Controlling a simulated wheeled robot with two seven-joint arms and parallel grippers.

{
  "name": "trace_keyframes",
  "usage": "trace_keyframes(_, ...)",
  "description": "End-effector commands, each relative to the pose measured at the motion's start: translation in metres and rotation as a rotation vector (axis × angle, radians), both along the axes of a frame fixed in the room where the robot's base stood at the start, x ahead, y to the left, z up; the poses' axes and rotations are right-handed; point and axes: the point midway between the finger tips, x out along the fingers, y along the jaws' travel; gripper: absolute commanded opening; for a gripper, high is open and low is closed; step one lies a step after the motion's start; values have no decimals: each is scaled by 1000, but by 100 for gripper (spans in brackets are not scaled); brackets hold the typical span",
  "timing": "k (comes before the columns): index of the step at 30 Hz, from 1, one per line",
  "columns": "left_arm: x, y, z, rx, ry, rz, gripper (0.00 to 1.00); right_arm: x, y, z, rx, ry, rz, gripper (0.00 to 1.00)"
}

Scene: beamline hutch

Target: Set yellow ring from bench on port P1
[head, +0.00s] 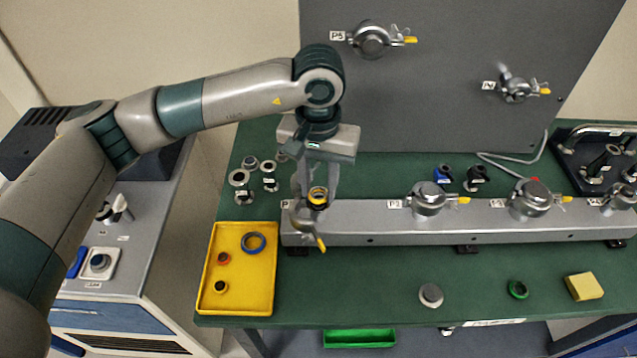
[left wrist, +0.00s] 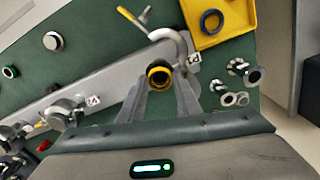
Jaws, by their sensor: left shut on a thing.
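The yellow ring (head: 318,194) is between the fingertips of my left gripper (head: 316,197), which is shut on it just above the left end of the grey rail (head: 370,222). In the left wrist view the yellow ring (left wrist: 159,75) shows a dark inside, between the fingertips of my left gripper (left wrist: 160,84). Port P1 (head: 302,219) is at the rail's left end, partly hidden by the gripper; its clamp with a yellow handle (head: 321,243) hangs toward the front. I cannot tell whether the ring touches the port. My right gripper is out of view.
A yellow tray (head: 238,300) with a blue ring and small rings stands at the left of the green bench (head: 380,285). Clamped ports P2 (head: 428,199) and P3 (head: 530,199) are farther right. Metal fittings (head: 240,178) stand behind the tray. A yellow block (head: 583,287) lies front right.

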Motion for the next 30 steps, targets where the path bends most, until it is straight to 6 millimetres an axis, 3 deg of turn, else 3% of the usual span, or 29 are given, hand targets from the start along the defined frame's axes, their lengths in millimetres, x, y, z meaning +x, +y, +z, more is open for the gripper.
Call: trace_keyframes(30,0,0,-7,0,0,0,10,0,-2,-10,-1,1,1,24)
